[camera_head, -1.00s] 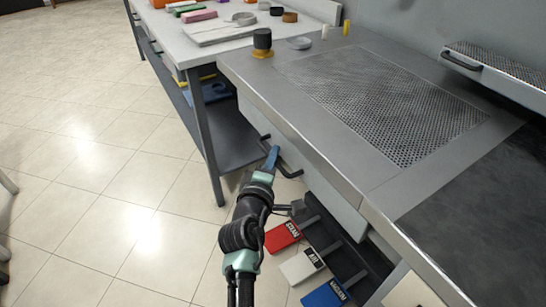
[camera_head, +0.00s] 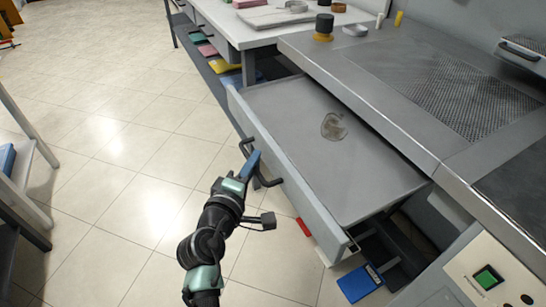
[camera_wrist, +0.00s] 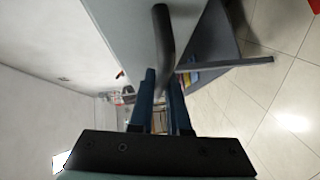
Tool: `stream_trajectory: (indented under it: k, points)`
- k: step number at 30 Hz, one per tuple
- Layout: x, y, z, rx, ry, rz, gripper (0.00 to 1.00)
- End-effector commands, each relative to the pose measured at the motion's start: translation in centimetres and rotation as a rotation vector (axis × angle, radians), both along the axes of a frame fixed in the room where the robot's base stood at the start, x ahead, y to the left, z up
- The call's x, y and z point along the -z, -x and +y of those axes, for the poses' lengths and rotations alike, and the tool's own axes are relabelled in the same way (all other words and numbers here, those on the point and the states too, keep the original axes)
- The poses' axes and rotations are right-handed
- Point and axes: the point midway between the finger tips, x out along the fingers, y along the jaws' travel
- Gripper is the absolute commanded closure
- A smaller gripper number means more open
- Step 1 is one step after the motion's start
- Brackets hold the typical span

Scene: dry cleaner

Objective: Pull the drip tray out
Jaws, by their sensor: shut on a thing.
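The drip tray (camera_head: 300,148) is a wide, shallow grey drawer. It stands well out from under the steel worktop in the head view. A small brownish stain or puddle (camera_head: 334,126) lies on its floor. A dark bar handle (camera_head: 262,172) is fixed to its front panel. My gripper (camera_head: 252,160) is shut on this handle, with its blue fingers around the bar. In the wrist view the handle (camera_wrist: 163,40) runs down between the two blue fingers (camera_wrist: 160,100). The tray's back end is hidden under the worktop.
The worktop (camera_head: 400,75) has a perforated plate and a dark-capped jar (camera_head: 324,27). Colored pedals, including a blue one (camera_head: 358,284), lie on the floor below the tray. A control panel (camera_head: 492,280) is at lower right. Open tiled floor (camera_head: 110,130) lies to the left.

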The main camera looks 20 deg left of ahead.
Motion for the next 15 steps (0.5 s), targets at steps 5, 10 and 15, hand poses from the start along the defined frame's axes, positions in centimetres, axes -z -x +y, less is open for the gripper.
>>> stream_trajectory:
  k: [5, 10, 15]
  points:
    - [0.3, 3.7, 2.9, -0.006, 0.0, 0.002, 1.0]
    - [0.2, 5.9, 4.7, -0.004, 0.001, 0.002, 1.0]
    - [0.2, 7.1, 5.5, -0.003, 0.001, 0.003, 1.0]
